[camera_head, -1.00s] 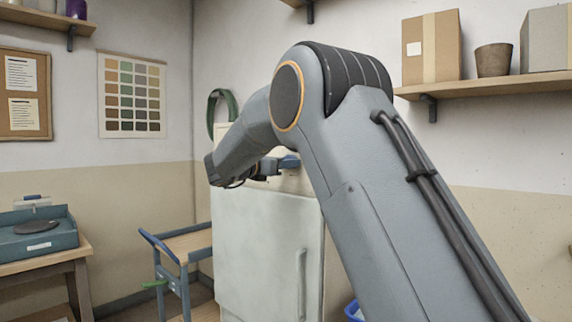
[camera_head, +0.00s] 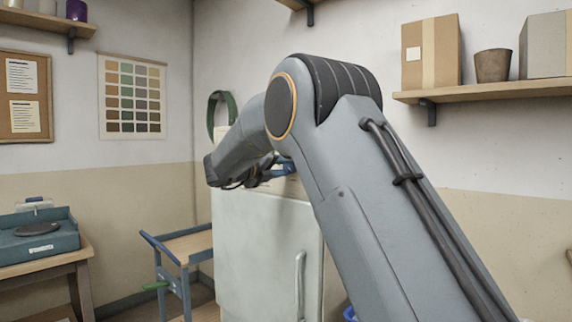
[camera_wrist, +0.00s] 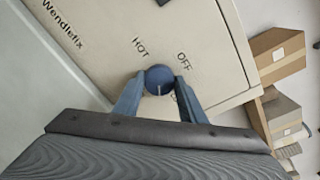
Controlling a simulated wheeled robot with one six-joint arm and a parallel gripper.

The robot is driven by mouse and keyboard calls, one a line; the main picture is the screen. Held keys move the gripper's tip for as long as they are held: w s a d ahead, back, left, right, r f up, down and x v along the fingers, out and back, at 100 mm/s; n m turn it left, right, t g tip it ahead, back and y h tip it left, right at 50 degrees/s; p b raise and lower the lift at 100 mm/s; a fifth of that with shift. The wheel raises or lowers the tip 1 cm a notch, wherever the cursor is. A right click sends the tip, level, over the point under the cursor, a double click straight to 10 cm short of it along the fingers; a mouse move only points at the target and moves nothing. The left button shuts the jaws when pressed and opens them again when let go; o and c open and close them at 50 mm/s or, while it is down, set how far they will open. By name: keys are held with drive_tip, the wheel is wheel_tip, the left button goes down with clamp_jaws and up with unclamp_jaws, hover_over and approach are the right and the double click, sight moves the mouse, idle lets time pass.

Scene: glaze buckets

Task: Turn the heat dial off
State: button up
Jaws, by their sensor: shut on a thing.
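The heat dial (camera_wrist: 159,79) is a round blue knob on a cream panel (camera_wrist: 95,35) in the wrist view. The panel carries the words HOT, to the upper left of the dial, and OFF, to its upper right. A light pointer line on the dial points down in the picture, toward my gripper and away from both words. More lettering below right is mostly hidden by a finger. My gripper (camera_wrist: 159,92) is shut on the dial, one blue finger at each side. In the head view my gripper (camera_head: 284,170) is at the top of the white cabinet (camera_head: 265,245), and the dial is hidden.
A blue cart (camera_head: 185,250) stands left of the cabinet. A wooden table (camera_head: 45,262) with a teal wheel unit (camera_head: 38,240) is farther left. A shelf (camera_head: 500,88) with boxes hangs on the right wall. A green loop (camera_head: 222,105) hangs behind the cabinet.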

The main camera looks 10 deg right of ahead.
drive_tip(key=n+p, duration=0.5)
drive_tip(key=n, duration=0.3)
drive_tip(key=n+g+h+p, duration=0.1)
drive_tip(key=n+p, duration=0.4)
drive_tip(key=n, duration=0.4)
drive_tip(key=shift+w+a+p, duration=0.15)
drive_tip(key=shift+a+p, duration=0.05)
drive_tip(key=shift+p, duration=0.2)
drive_tip(key=n+p, duration=0.2)
drive_tip(key=n, duration=0.4)
drive_tip(key=shift+n, duration=0.4)
drive_tip(key=o, duration=1)
drive_tip(key=shift+f, duration=0.1)
drive_tip(key=shift+o, duration=0.3)
